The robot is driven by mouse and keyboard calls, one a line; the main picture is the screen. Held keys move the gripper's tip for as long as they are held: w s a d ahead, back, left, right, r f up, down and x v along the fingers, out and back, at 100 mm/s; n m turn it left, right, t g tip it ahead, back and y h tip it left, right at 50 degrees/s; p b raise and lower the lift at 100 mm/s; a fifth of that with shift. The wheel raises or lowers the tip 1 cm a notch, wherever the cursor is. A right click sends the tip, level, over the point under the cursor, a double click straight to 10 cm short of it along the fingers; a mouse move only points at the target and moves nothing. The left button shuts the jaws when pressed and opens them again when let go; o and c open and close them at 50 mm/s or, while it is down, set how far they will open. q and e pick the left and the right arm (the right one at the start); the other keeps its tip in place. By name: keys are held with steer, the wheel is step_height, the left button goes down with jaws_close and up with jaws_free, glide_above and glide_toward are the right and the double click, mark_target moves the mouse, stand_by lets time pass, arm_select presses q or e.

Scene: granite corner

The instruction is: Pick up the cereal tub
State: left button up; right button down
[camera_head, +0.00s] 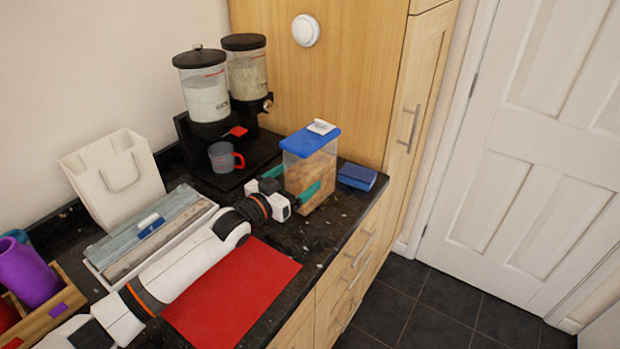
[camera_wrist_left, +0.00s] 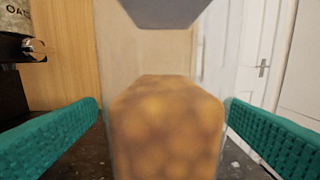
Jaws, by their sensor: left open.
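The cereal tub (camera_head: 309,172) is a clear box with a blue lid and a white cap, part filled with golden-brown cereal. It stands upright on the dark granite counter near the front edge. In the left wrist view the tub (camera_wrist_left: 167,125) fills the middle, with its lid cut off by the top edge. My left gripper (camera_head: 291,184) is open, with one green finger on each side of the tub. In the left wrist view the fingers (camera_wrist_left: 164,122) show gaps to both sides of it. My right gripper is not in view.
A double dispenser (camera_head: 207,99) with a measuring cup (camera_head: 222,158) stands behind to the left. A blue block (camera_head: 357,176) lies right of the tub. A red mat (camera_head: 233,292), a tray (camera_head: 100,277) and a white bag (camera_head: 113,174) are on the counter. A tall cabinet (camera_head: 345,80) rises behind.

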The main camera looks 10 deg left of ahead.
arm_select(q)
steer(key=x, duration=0.1)
steer(key=b+x, duration=0.2)
steer(key=x, duration=0.1)
steer(key=shift+s+d+f, duration=0.15)
steer(key=shift+f, duration=0.15)
steer(key=shift+w+d, duration=0.1)
steer(key=shift+w, duration=0.2)
steer(key=shift+s+r, duration=0.1)
steer(key=shift+r, duration=0.05)
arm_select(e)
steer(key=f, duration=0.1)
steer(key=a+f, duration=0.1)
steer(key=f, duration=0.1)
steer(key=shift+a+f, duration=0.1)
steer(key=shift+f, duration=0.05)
arm_select(q)
steer(key=c, duration=1.2)
steer(key=shift+r, duration=0.1)
steer(key=shift+c, duration=1)
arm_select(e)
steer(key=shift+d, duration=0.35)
